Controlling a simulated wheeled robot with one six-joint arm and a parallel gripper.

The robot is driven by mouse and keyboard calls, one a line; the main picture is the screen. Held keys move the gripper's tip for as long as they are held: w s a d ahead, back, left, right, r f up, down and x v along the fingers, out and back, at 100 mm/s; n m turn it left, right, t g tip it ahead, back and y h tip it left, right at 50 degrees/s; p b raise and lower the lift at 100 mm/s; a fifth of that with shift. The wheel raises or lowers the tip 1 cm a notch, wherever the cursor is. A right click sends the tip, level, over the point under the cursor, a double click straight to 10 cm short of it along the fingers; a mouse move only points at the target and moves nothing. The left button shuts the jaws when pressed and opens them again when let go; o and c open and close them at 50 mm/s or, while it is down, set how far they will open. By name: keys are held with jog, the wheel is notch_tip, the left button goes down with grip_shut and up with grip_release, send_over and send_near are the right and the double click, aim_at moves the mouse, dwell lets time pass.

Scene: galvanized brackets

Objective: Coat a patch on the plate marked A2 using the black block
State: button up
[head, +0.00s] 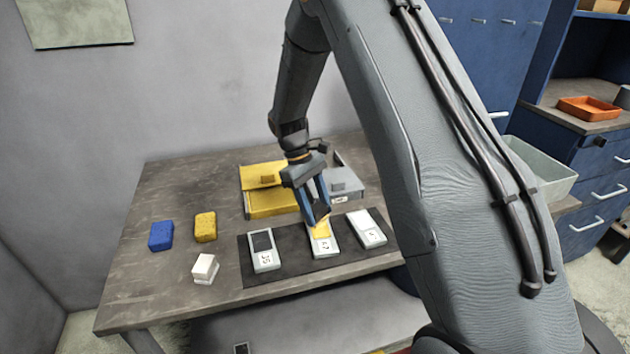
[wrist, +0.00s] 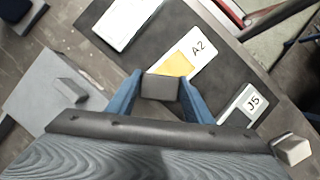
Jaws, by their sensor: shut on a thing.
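The plate marked A2 (head: 325,247) is the middle one of three pale plates on a dark mat (head: 295,272). Its label and a yellow patch (wrist: 181,65) show in the wrist view, the patch partly hidden by the block. My gripper (head: 318,212) is shut on the black block (wrist: 160,87), which is over or at the patch end of the plate. I cannot tell whether the block touches the plate.
The J5 plate (head: 263,250) lies left of A2, another plate (head: 366,228) right. A yellow box (head: 272,205) and a grey box (head: 345,180) stand behind. Blue (head: 161,236) and yellow (head: 205,226) sponges and a white block (head: 204,268) lie left. The table's far left is clear.

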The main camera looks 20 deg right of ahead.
jog(key=shift+w+r+p, duration=0.3)
notch_tip(320, 180, up, 2)
jog(key=shift+s, duration=0.1)
jog(key=shift+s+r+p, duration=0.2)
jog(key=shift+r+p, duration=0.15)
jog(key=shift+p, duration=0.15)
jog(key=shift+w+r, duration=0.15)
jog(key=shift+r, duration=0.15)
jog(key=shift+r+p, duration=1.4)
jog(key=shift+r, duration=0.75)
